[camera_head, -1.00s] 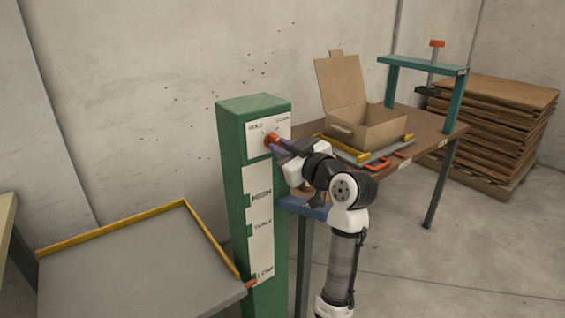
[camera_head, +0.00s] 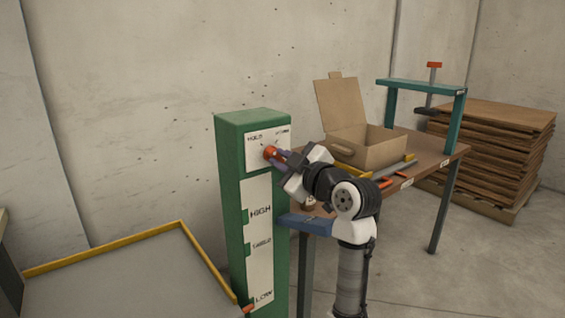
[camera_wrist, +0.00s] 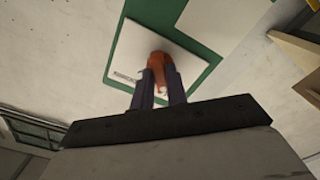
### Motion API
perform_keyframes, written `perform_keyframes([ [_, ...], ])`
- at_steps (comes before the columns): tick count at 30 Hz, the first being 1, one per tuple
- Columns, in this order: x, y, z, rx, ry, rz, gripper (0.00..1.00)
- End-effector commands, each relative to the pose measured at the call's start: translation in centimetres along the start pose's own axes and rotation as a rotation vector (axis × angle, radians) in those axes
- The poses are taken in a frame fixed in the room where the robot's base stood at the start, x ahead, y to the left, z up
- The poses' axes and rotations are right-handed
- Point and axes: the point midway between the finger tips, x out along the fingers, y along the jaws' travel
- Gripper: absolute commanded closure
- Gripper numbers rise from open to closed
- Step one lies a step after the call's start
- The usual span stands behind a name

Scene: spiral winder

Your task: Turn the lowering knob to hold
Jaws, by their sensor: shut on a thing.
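The orange-red lowering knob (camera_head: 270,152) sits on a white panel (camera_head: 258,143) near the top of the green post (camera_head: 230,190). The panel carries a HOLD label at upper left and a second label, hard to read, at upper right. My gripper (camera_head: 281,158) reaches the knob from the right and is shut on it. In the wrist view the knob (camera_wrist: 160,70) shows between the two dark fingers (camera_wrist: 158,88), which cover part of it. The knob's exact pointing direction is too small to tell.
A grey platform (camera_head: 130,285) with yellow edges lies left of the post. To the right, a brown table (camera_head: 432,160) bears an open cardboard box (camera_head: 375,152) and a teal frame (camera_head: 425,86). A stack of brown boards (camera_head: 500,140) stands behind. A blue shelf (camera_head: 305,222) is below my wrist.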

Motion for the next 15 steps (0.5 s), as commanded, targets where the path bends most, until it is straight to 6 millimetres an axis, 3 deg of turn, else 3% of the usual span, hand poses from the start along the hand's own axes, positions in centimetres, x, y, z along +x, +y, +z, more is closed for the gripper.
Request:
perform_keyframes([
  [7,-0.01,0.01,-0.06,-0.003,0.000,0.000,1.00],
  [8,-0.01,0.01,-0.06,-0.003,0.000,0.000,0.84],
  [9,-0.01,0.01,-0.05,-0.003,0.000,0.000,0.79],
  [12,-0.01,0.01,-0.05,-0.002,0.000,0.000,0.66],
  [15,-0.01,0.01,-0.04,-0.002,0.000,0.000,0.64],
])
